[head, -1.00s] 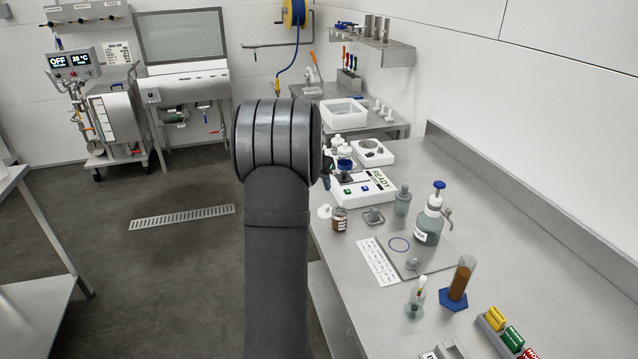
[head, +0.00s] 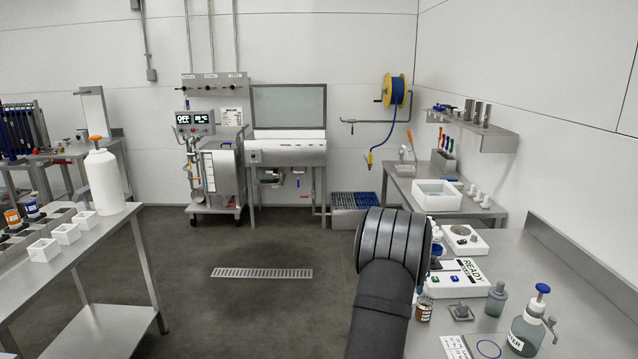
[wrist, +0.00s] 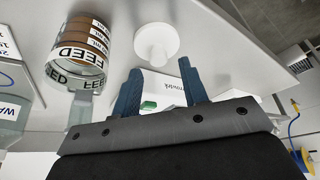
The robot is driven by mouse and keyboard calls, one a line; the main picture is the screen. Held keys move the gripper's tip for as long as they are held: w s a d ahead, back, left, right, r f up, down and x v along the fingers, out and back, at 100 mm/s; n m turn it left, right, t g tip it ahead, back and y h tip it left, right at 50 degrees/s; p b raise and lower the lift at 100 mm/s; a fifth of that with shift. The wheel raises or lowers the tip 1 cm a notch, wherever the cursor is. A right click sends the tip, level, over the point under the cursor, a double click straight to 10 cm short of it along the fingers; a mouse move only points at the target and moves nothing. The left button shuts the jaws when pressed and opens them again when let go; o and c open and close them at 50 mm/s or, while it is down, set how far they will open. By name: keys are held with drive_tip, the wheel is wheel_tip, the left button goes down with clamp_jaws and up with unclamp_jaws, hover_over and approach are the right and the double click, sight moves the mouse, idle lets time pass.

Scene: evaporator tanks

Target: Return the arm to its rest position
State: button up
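My gripper (wrist: 160,85) shows in the wrist view with its two blue fingers spread apart and only background between them. In the head view my own dark arm link hides most of it, above the near-left edge of the right bench (head: 500,250). In the wrist view a brown jar labelled FEED (wrist: 82,50) and a white round-based piece (wrist: 155,42) are beyond the fingers, not held. The jar also stands on the right bench in the head view (head: 424,308), just right of my arm.
A white device reading READY (head: 460,282), a grey bottle (head: 496,298) and a blue-topped wash bottle (head: 526,325) stand on the right bench. A left bench carries a large white bottle (head: 103,180) and small white boxes (head: 66,234). Open floor with a drain grate (head: 262,273) lies between.

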drive_tip(key=shift+r, duration=0.6)
drive_tip(key=shift+f, duration=0.1)
